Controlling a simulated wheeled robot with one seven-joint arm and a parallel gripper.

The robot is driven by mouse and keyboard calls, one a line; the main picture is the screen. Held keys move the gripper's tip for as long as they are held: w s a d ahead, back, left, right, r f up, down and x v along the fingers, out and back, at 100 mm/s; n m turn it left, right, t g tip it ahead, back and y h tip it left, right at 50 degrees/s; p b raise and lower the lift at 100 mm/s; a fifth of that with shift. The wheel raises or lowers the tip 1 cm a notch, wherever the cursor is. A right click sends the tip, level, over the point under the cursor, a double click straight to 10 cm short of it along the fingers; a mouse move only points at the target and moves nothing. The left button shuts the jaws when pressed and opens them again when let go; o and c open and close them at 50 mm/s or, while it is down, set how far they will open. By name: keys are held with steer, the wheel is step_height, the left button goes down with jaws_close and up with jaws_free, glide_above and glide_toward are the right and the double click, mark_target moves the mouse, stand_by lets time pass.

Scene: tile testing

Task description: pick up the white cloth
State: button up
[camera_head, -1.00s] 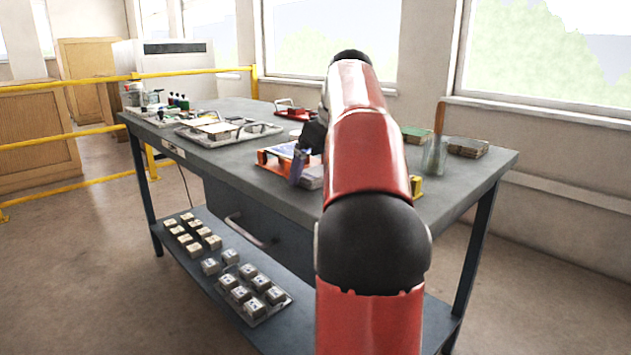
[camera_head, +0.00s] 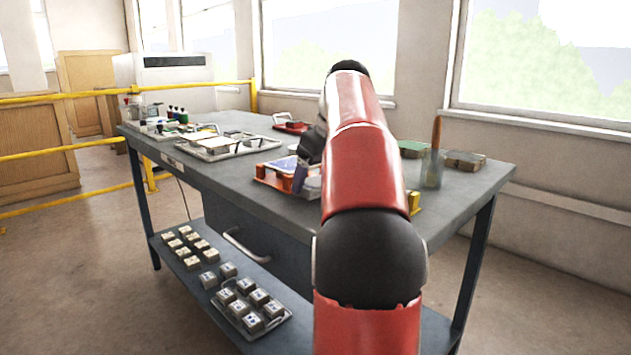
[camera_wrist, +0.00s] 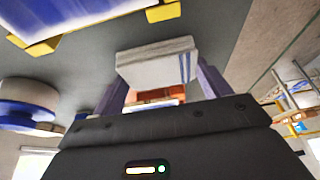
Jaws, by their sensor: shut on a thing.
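The white cloth (camera_wrist: 155,64) is a folded, pale block with blue stripes near its right end. In the wrist view it sits between the two purple-grey fingers of my gripper (camera_wrist: 160,78), which is shut on it. In the head view my gripper (camera_head: 302,180) is over the near side of the workbench, by an orange-framed fixture, and the cloth (camera_head: 313,187) shows as a pale patch beside a finger. My red arm hides part of this area. I cannot tell whether the cloth touches the bench top.
The orange fixture (camera_head: 272,170) is close left of my gripper. A metal tray (camera_head: 225,147) lies farther left on the workbench (camera_head: 455,200). A clear beaker with a brown-handled tool (camera_head: 432,165) and stacked tiles (camera_head: 465,160) stand at right.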

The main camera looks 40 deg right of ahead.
mark_target(316, 181)
step_height(316, 181, up, 7)
steer(key=shift+w+p, duration=0.1)
steer(key=shift+p, duration=1.05)
steer(key=shift+r, duration=0.95)
steer(key=o, duration=0.4)
steer(key=c, duration=0.4)
steer(key=shift+c, duration=0.4)
